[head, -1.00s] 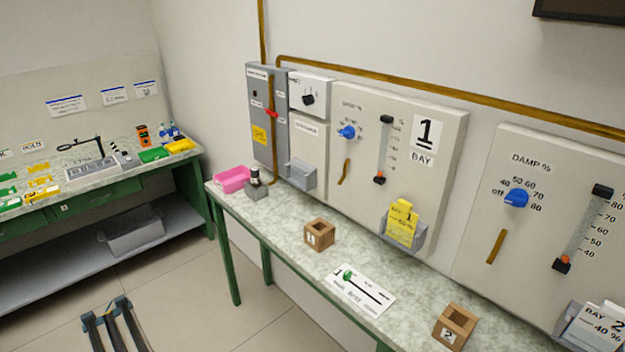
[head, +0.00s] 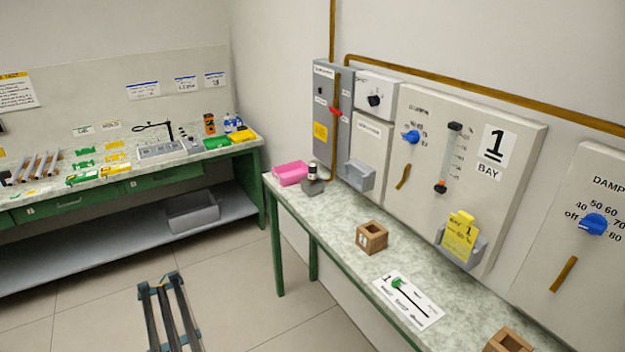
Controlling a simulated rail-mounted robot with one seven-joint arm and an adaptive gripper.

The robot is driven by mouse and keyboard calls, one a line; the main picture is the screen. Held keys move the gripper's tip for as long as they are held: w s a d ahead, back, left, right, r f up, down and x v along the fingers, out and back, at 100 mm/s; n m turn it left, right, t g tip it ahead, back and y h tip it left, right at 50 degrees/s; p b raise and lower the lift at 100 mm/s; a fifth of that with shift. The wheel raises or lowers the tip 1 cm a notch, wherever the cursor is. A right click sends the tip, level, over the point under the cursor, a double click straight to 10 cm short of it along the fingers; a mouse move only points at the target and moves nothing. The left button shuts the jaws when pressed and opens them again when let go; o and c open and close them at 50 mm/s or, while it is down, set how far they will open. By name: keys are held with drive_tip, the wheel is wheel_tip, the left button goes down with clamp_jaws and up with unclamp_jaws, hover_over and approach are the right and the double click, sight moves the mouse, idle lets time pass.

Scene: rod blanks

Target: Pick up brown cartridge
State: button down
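I cannot make out a brown cartridge for certain. Several thin rods with silvery and orange-brown parts (head: 38,166) lie side by side at the left end of the back bench, too small to tell apart. A small dark cylinder with a pale band (head: 313,170) stands in a grey block (head: 312,187) at the far end of the right bench. My gripper is not in view.
The back bench (head: 225,160) also holds green and yellow pieces, a grey device (head: 162,150) and bottles. The right bench (head: 335,215) carries a pink tray (head: 290,173), wooden box 1 (head: 372,237) and a white card (head: 409,300). Tiled floor lies between the benches.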

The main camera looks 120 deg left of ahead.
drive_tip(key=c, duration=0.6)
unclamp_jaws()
